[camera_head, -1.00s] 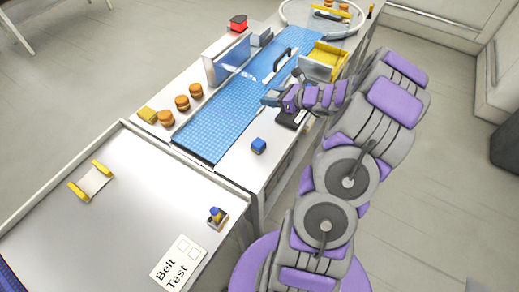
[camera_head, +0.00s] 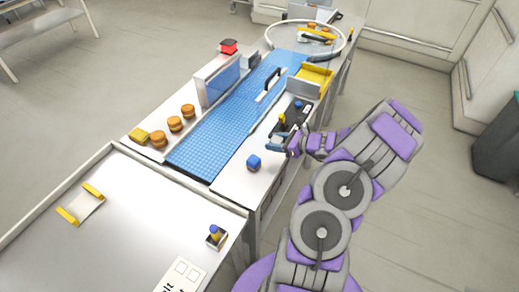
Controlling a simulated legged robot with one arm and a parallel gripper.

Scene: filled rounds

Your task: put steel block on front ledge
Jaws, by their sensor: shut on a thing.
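My gripper (camera_head: 279,141) is shut on a small grey-blue piece, which looks like the steel block (camera_head: 274,143). The fingers hide part of it, and its outline is small and hard to make out. The gripper is over the near side of the belt bench, to the right of and beyond a blue cube. The front ledge (camera_head: 236,182) is the pale strip along the near side of the blue belt. I cannot tell whether the held piece touches the ledge.
The blue belt (camera_head: 225,125) runs beside the ledge. A black tray (camera_head: 300,112) with small yellow and blue pieces lies just beyond my gripper. A yellow bin (camera_head: 314,79) stands further back. Several orange-brown rounds (camera_head: 175,124) line the far side. The ledge left of the blue cube is clear.

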